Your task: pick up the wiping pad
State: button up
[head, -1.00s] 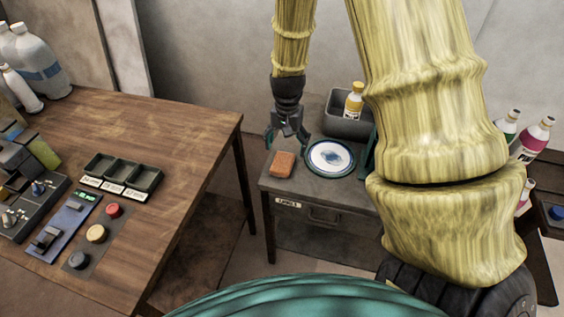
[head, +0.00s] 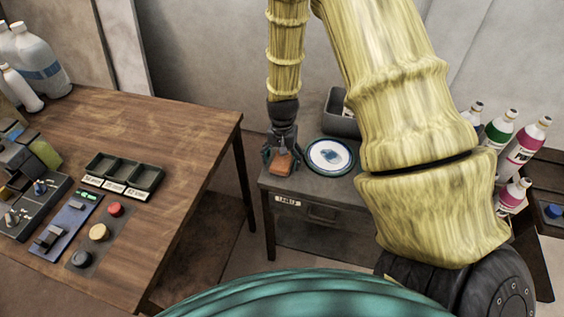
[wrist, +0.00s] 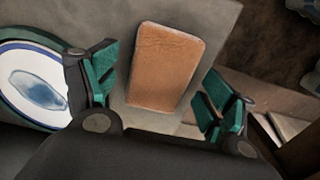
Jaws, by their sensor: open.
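The wiping pad (head: 281,166) is an orange-brown block lying on the small grey table (head: 318,187). In the wrist view the pad (wrist: 166,66) lies flat, slightly tilted in the picture, between and beyond the fingers. My gripper (head: 281,158) is directly over the pad in the head view and hides part of it. In the wrist view its green-padded fingers stand apart, one on each side of the pad, with gaps showing. My gripper is open and holds nothing.
A white plate with a blue mark (head: 330,156) sits just right of the pad, close to my gripper. A grey bin (head: 341,124) stands behind it. Several colourful bottles (head: 523,142) stand at the right. A wooden table (head: 165,135) with controls is at the left.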

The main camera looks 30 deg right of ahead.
aim_at(282, 161)
jog(key=shift+f, duration=0.1)
jog(key=c, duration=1)
jog(key=shift+c, duration=0.2)
jog(key=shift+r+b, duration=0.3)
jog(key=shift+r, duration=1.55)
jog(key=s+a+b, duration=0.1)
jog(key=s+a, duration=0.2)
jog(key=s, duration=0.4)
jog(key=s+a+r+b, duration=0.1)
jog(key=s+a, duration=0.2)
jog(key=s, duration=0.4)
jog(key=shift+s+a+r+b, duration=0.2)
jog(key=shift+s+a+b, duration=0.1)
jog(key=shift+a, duration=0.1)
